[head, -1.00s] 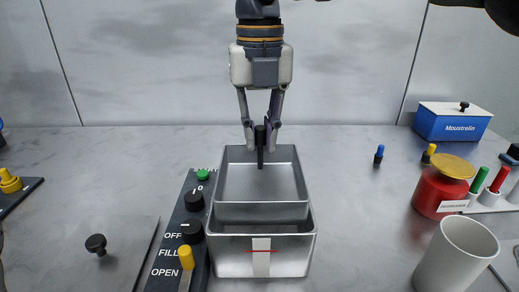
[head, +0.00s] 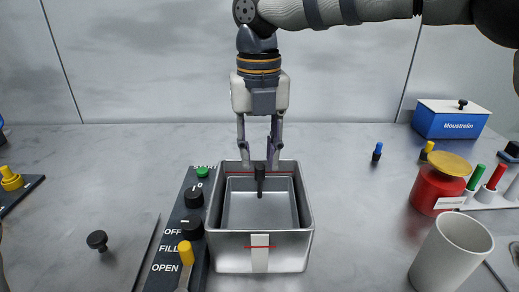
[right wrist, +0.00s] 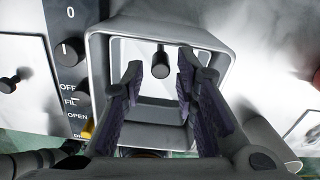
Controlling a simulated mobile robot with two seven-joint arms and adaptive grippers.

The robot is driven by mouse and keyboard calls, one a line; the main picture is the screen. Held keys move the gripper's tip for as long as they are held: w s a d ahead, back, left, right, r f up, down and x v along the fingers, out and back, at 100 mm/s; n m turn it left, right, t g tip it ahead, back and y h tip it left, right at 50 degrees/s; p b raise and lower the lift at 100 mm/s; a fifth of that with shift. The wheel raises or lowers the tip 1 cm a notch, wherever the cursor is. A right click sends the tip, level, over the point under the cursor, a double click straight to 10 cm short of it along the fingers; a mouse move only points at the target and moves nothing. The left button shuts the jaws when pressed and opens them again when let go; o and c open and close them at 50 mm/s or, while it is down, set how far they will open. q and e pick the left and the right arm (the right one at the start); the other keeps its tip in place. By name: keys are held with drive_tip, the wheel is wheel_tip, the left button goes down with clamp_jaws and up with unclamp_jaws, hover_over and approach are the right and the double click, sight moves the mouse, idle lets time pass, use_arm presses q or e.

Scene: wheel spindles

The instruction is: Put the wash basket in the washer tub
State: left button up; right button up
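The wash basket (head: 256,207), a grey metal box with an upright black knob handle (head: 260,178), sits inside the washer tub (head: 235,256). The tub is a larger grey metal box with a red line and a white strip on its front. In the right wrist view the basket (right wrist: 150,85) also lies within the tub walls (right wrist: 100,75). My right gripper (head: 259,166) is above the handle with its fingers apart, and the handle (right wrist: 160,62) stands free between and beyond them. My left gripper is not in view.
A control panel (head: 175,248) with knobs and a yellow lever adjoins the tub's left side. A white cup (head: 447,255), a red jar (head: 435,190) and a blue box (head: 450,122) stand on the right. The counter behind the tub is clear.

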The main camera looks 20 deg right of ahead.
drive_tip(key=shift+r, duration=0.1)
drive_tip(key=shift+w+r, duration=0.1)
drive_tip(key=shift+r, duration=0.25)
wheel_tip(320, 180, up, 12)
drive_tip(key=shift+r+b, duration=0.15)
drive_tip(key=shift+b, duration=0.2)
